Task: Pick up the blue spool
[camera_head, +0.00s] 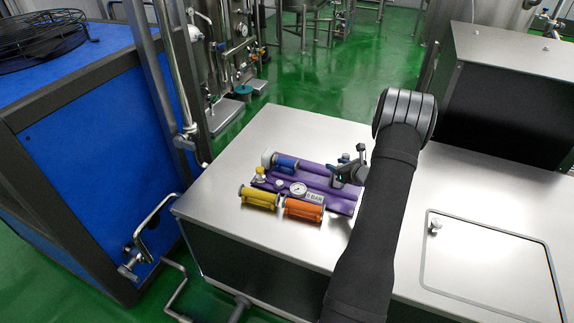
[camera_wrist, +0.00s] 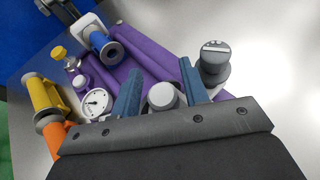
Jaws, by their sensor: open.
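In the wrist view my gripper (camera_wrist: 160,67) shows two blue fingers spread apart. A white-grey round cap (camera_wrist: 162,97) shows between them; I cannot tell its height against the fingers.
A yellow spool (camera_head: 259,198) and an orange spool (camera_head: 303,208) lie at the near side. A dial gauge (camera_head: 298,189) and a small yellow-capped bottle (camera_wrist: 67,60) are between. A grey cylinder (camera_wrist: 214,62) stands beside the right finger. The steel top (camera_head: 300,124) is clear behind.

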